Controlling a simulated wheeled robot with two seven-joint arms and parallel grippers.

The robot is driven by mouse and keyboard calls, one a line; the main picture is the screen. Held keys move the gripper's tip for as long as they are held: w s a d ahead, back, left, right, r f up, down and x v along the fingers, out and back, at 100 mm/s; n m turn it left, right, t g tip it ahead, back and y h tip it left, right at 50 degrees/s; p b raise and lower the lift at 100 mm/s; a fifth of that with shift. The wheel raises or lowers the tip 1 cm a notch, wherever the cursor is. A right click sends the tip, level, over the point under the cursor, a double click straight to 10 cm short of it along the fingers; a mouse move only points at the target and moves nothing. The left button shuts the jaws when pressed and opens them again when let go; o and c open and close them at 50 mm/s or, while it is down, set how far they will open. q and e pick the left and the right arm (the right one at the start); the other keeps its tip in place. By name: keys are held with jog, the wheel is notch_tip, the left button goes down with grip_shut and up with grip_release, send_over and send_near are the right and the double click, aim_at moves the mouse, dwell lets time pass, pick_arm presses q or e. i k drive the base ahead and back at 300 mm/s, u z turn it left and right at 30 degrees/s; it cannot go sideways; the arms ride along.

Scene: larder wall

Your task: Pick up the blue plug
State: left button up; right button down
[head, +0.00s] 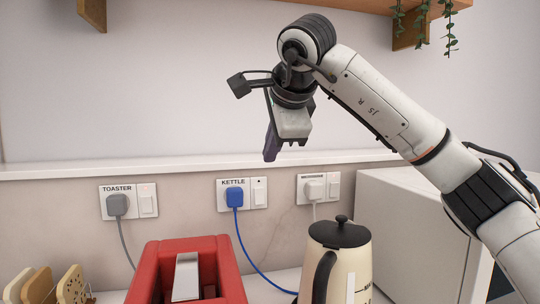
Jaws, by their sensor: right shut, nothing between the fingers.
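The blue plug (235,198) sits in the socket labelled KETTLE (244,195) on the wall, low in the middle of the head view. Its blue cord (246,250) hangs down and curves right towards the cream kettle (340,250). My right gripper (271,157) is above and a little to the right of the plug, apart from it. Its fingers point down and are shut with nothing between them. My left gripper is not in view.
A grey plug (117,205) is in the TOASTER socket at left. A white plug (313,190) is in the socket at right. A red toaster (232,275) and a white microwave (410,230) stand below. A wall ledge (180,168) runs above the sockets.

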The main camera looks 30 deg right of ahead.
aim_at(235, 196)
jog(key=k, duration=1)
